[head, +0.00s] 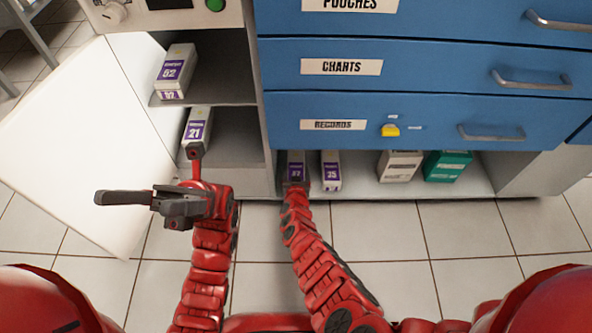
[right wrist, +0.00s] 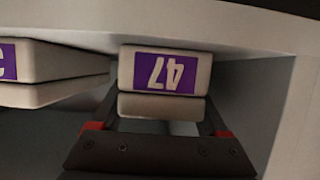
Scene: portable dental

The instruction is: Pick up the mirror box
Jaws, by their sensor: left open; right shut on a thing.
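My right gripper (head: 296,185) reaches into the low space under the blue drawers. It is shut on a pale box with a purple number label (head: 296,168), at the left end of that space. In the right wrist view the box (right wrist: 165,66) sits between the two fingers, close under the overhanging edge; its label looks like 47, turned over. Whether it is lifted off the shelf I cannot tell. No readable word marks any box as the mirror box. My left gripper (head: 130,203) is open and empty, held in front of the left shelves.
A box labelled 35 (head: 331,171) stands just right of the held one. A beige box (head: 399,166) and a green box (head: 447,166) are further right. Boxes 52 (head: 175,71) and 21 (head: 197,129) lie on the left shelves. A white open door panel (head: 80,140) is at left.

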